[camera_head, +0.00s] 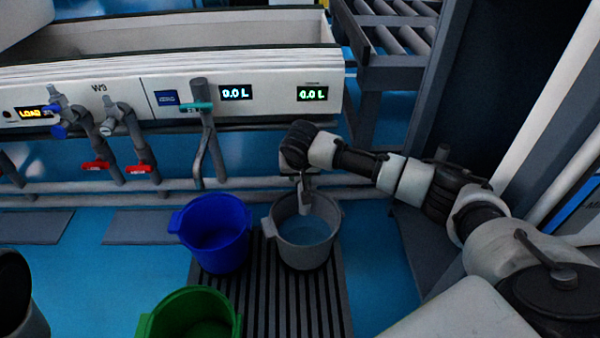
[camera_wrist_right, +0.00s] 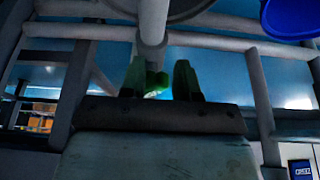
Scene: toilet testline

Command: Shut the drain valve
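My right arm reaches in from the right in the head view, and its wrist hides the valve pipe behind it. A grey spout (camera_head: 305,188) shows below my wrist, over the grey bucket. In the right wrist view my right gripper (camera_wrist_right: 160,78) has two dark fingers apart. A pale vertical pipe (camera_wrist_right: 152,30) runs down toward the gap between them, and a small bright green part (camera_wrist_right: 157,84) shows there, perhaps the valve handle. I cannot tell whether the fingers touch it. A similar valve with a teal handle (camera_head: 197,106) stands left of my wrist.
The grey bucket (camera_head: 304,255), a blue bucket (camera_head: 215,262) and a green bucket (camera_head: 190,325) stand at a slatted floor grate (camera_head: 262,300). Valves with red handles (camera_head: 96,166) are at the left. Pipes (camera_head: 100,186) run along the bench. Two displays (camera_head: 312,94) read 0.0 L.

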